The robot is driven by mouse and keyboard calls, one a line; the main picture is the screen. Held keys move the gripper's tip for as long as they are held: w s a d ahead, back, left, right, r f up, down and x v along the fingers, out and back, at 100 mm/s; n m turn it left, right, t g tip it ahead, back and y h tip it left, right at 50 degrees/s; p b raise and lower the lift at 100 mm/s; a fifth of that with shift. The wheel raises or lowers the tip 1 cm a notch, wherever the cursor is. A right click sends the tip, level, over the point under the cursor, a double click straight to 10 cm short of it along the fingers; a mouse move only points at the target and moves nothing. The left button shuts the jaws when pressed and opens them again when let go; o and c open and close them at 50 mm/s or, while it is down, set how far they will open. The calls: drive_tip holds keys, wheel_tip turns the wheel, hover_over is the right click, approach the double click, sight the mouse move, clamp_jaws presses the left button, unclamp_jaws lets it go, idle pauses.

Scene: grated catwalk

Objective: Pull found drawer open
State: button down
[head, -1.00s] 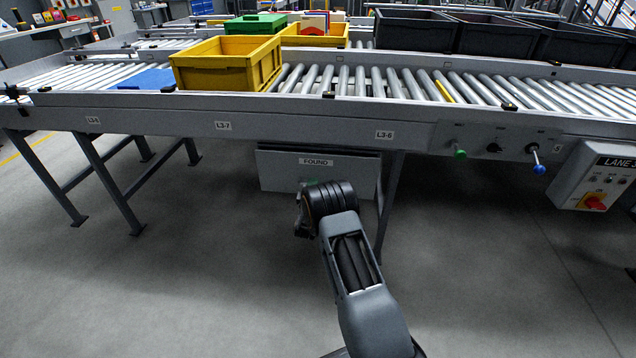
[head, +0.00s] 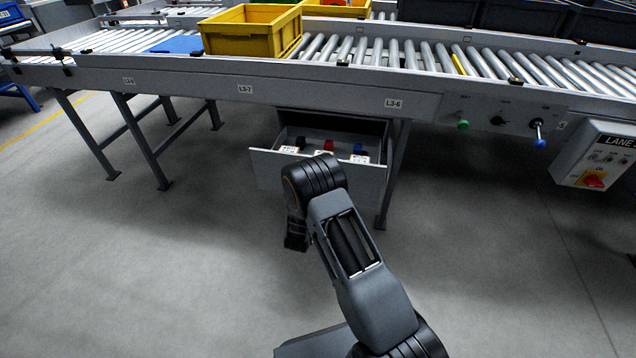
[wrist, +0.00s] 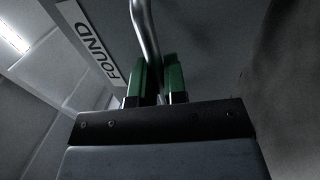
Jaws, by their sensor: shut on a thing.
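The FOUND drawer (head: 266,171) hangs under the conveyor and stands partly open in the head view, with several small items inside, among them a red one (head: 328,145) and a blue one (head: 358,151). In the wrist view the FOUND label (wrist: 88,42) shows on the drawer front. My gripper (wrist: 159,82), with green fingers, is shut on the drawer's metal bar handle (wrist: 146,28). In the head view my arm's wrist covers part of the drawer front, and the fingers and handle are hidden there.
A roller conveyor (head: 310,92) runs above the drawer on steel legs (head: 140,140). A yellow crate (head: 238,38) and dark crates stand on it. A LANE control box (head: 595,160) hangs at the right. The grey floor (head: 130,270) in front is clear.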

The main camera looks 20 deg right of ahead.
drive_tip(key=shift+s+a, duration=0.55)
drive_tip(key=shift+s, duration=0.1)
drive_tip(key=c, duration=1.5)
unclamp_jaws()
drive_tip(key=o, duration=0.3)
drive_tip(key=shift+d, duration=0.15)
drive_tip(key=p+v, duration=0.2)
drive_tip(key=v, duration=1.1)
drive_tip(key=shift+s+p, duration=0.35)
drive_tip(key=shift+p, duration=0.05)
